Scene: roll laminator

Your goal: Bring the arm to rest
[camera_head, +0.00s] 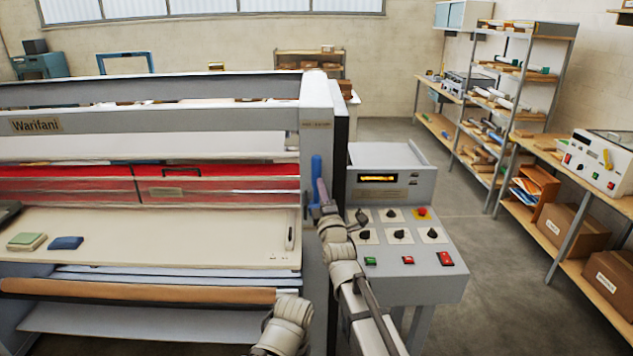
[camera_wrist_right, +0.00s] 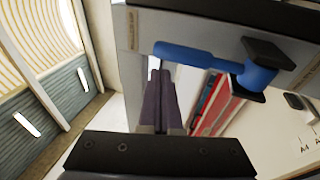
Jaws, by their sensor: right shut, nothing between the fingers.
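My right gripper (camera_head: 322,190) is shut and empty, its purple-grey fingers pointing up beside the blue lever (camera_head: 316,168) on the laminator's right end panel. In the right wrist view the shut fingers (camera_wrist_right: 158,88) lie close together, and the blue lever (camera_wrist_right: 205,58) with its dark mount shows just beyond and to the right of them. I cannot tell whether the fingers touch the lever. My left gripper is not in view.
The control console (camera_head: 408,265) with knobs, buttons and a lit display stands just right of my right arm. The laminator's feed table (camera_head: 170,232) holds a green pad (camera_head: 27,241) and a blue pad (camera_head: 66,243). Shelves (camera_head: 510,130) line the right wall; open floor lies between.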

